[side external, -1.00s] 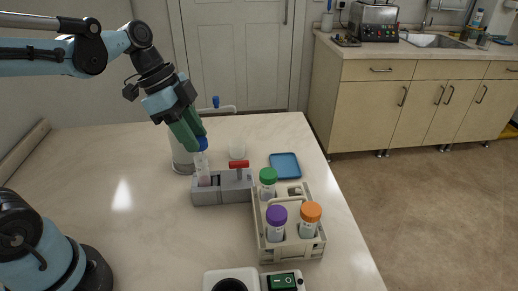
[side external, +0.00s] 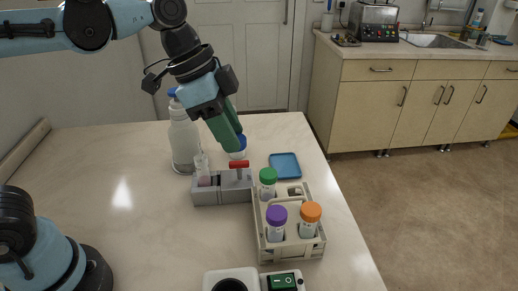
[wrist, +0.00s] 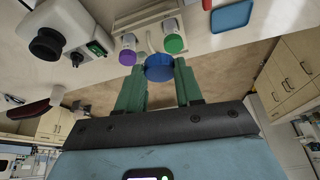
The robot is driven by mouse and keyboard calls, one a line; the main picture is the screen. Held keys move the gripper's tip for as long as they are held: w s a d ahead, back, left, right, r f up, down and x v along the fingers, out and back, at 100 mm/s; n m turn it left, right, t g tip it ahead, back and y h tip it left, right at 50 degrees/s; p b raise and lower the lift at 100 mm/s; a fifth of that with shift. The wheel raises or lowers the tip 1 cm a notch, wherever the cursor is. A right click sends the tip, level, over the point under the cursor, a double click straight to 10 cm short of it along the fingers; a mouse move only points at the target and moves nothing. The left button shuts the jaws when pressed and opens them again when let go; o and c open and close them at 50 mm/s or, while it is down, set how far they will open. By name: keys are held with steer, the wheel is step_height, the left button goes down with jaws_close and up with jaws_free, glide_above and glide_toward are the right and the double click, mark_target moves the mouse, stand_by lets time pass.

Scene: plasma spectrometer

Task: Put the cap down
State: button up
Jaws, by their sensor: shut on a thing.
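My gripper (side external: 236,143) is shut on a blue cap (side external: 240,145) and holds it in the air above the back of the table. In the wrist view the blue cap (wrist: 159,67) sits between the green fingertips. An uncapped clear tube (side external: 201,163) stands upright in a grey clamp block (side external: 222,188) with a red handle, to the left of the cap. A small white round container (side external: 238,156) is partly hidden just below the cap in the picture. A blue square tray (side external: 285,166) lies flat and empty to the right.
A beige rack (side external: 290,249) holds tubes with green (side external: 268,175), purple (side external: 276,214) and orange (side external: 311,211) caps. A white bottle (side external: 184,140) stands at the back left. A white device (side external: 231,280) sits at the front. The left of the table is clear.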

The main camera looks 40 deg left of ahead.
steer(key=w+d+f+n, duration=0.2)
steer(key=w+d+f, duration=0.15)
steer(key=w, duration=0.45)
steer(key=n+t, duration=0.1)
glide_above(286, 166)
steer(key=s+a, duration=0.1)
steer(key=shift+y, duration=0.4)
step_height(286, 166, down, 12)
steer(key=shift+f, duration=2.25)
steer(key=shift+f, duration=0.15)
steer(key=o, duration=1)
